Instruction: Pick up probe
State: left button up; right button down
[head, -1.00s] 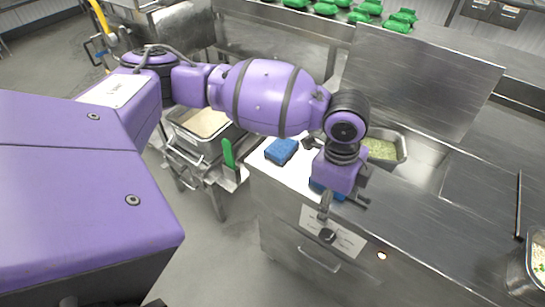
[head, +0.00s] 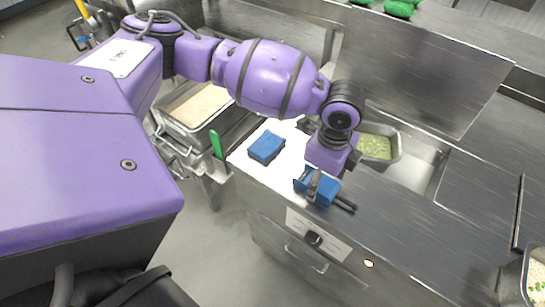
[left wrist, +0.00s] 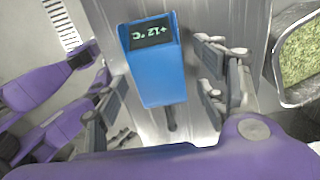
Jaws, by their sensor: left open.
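The probe is a blue box-shaped device with a dark display reading +12 °C. It lies on the steel counter in the left wrist view (left wrist: 157,77) and shows in the head view (head: 322,190), partly covered by my gripper. My left gripper (head: 324,187) is open above the probe, pointing down. In the left wrist view my left gripper (left wrist: 162,82) has its fingers on either side of the probe, with gaps visible on both sides. I cannot tell how far the fingertips reach down beside it. My right gripper is not in view.
A blue block (head: 266,147) lies on the white part of the counter (head: 252,165). A steel pan (head: 397,155) of green food is sunk behind my gripper. A green-handled tool (head: 216,143) stands by a pan of pale food (head: 172,115). The counter to the right is mostly clear.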

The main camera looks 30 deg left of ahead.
pick_arm(q)
jog(key=shift+s+f, duration=0.15)
jog(key=shift+f, duration=0.55)
jog(key=c, duration=1.2)
jog(key=shift+r, duration=0.1)
jog(key=shift+c, duration=0.2)
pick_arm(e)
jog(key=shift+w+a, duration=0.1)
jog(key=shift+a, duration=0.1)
